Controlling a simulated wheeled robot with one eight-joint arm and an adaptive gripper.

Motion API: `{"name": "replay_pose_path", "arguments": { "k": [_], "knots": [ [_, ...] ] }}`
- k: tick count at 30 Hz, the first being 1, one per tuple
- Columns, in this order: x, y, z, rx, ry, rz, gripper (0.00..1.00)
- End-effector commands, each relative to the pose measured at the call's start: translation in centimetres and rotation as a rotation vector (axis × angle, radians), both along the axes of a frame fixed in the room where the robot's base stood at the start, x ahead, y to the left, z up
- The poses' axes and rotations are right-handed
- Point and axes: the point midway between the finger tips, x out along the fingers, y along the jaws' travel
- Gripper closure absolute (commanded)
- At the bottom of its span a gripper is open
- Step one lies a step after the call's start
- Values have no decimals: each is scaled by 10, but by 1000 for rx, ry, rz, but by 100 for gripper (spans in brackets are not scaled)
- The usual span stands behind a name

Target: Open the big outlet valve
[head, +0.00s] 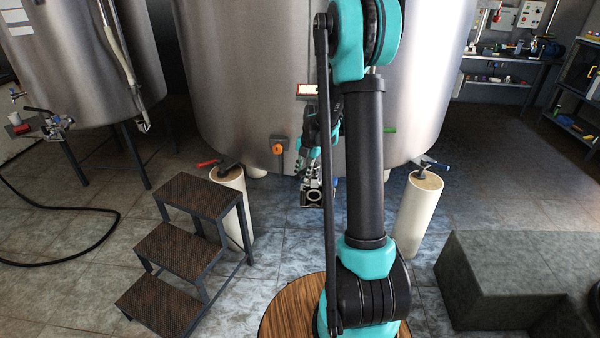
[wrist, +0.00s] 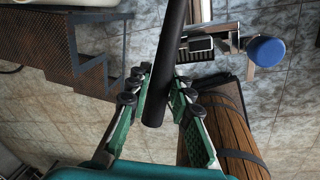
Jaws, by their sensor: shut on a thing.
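The big tank (head: 240,70) is a steel cylinder at the middle back in the head view. Its outlet valve (head: 313,194) is a metal fitting low at the tank's front, partly hidden by my arm and gripper. My gripper (head: 308,156) is just above the valve, pointing down at it. In the wrist view, the fingers of my gripper (wrist: 162,88) are on both sides of a dark round bar (wrist: 172,40), shut on it. The bar looks like the valve's handle; its joint to the valve cannot be seen.
Metal steps (head: 175,250) stand left of the valve. Pale pillars stand at the left (head: 234,210) and right (head: 415,215) under the tank. A smaller tank (head: 85,60) is at the left, with a hose (head: 70,262) on the floor. A dark block (head: 520,270) is at the right.

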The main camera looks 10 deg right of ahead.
Motion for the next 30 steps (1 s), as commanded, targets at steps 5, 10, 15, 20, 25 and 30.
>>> {"name": "replay_pose_path", "arguments": {
  "k": [5,10,15,20,25,30],
  "knots": [
    [-2,-2,0,-1,-1,20,100],
    [-2,-3,0,-1,-1,24,100],
    [-1,-3,0,-1,-1,24,100],
    [-1,-3,0,-1,-1,23,68],
    [-2,-3,0,0,0,23,57],
    [-2,-2,0,0,0,23,57]
  ]
}}
